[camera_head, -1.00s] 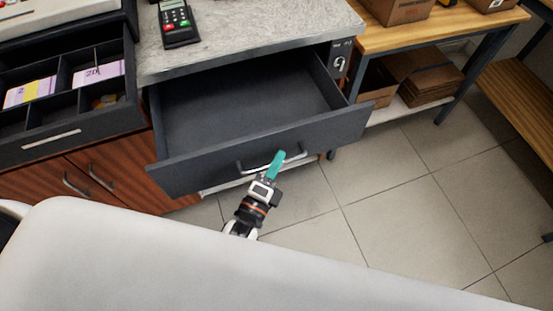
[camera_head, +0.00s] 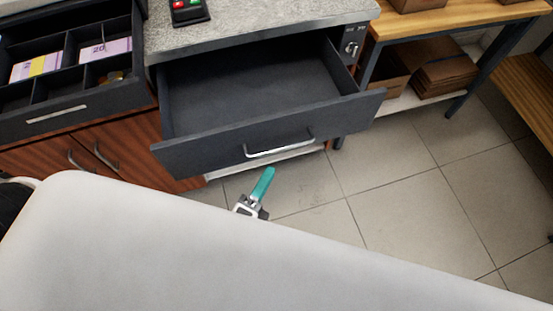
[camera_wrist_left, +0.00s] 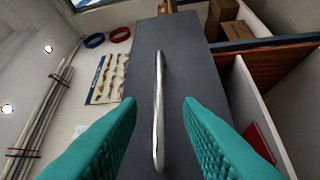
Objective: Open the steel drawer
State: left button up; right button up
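The dark grey drawer (camera_head: 215,145) is pulled well out from under the stone-topped counter, and its inside looks empty. Its metal bar handle (camera_head: 280,148) runs across the front. My left gripper (camera_head: 264,180) is below and in front of the handle, apart from it, with teal fingers. In the left wrist view its two fingers (camera_wrist_left: 159,102) are spread open and empty. The handle (camera_wrist_left: 159,70) shows between and beyond them, standing on the grey drawer front (camera_wrist_left: 185,75). My right gripper is not in view.
A cash drawer (camera_head: 55,115) with banknotes stands open at left above wooden cabinet doors (camera_head: 135,145). A card terminal (camera_head: 189,10) lies on the counter (camera_head: 250,28). A wooden shelf unit (camera_head: 460,22) with cardboard boxes is at right. The tiled floor (camera_head: 400,190) is clear.

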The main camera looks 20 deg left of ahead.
pick_arm(q)
jog(key=shift+v, duration=1.5)
jog(key=s+f+n+g+y, duration=0.15)
jog(key=f+n+g, duration=0.25)
jog(key=f, duration=0.9)
jog(key=s+f+n+g+h, duration=0.1)
jog(key=s+f+n+g, duration=0.3)
jog(key=f, duration=0.8)
jog(key=s+a+f+n+g+y, duration=0.1)
jog(key=s+a+f+n+g, duration=0.4)
jog(key=s+f, duration=0.3)
jog(key=s+a+f+n+g+y+p, duration=0.1)
jog(key=s+a+f+n+g+y, duration=0.1)
jog(key=s+a+f+n+g, duration=0.3)
notch_tip(320, 180, down, 4)
jog(key=s+a+n, duration=0.1)
jog(key=s+a, duration=0.1)
jog(key=shift+s+f, duration=0.2)
jog(key=shift+s, duration=0.2)
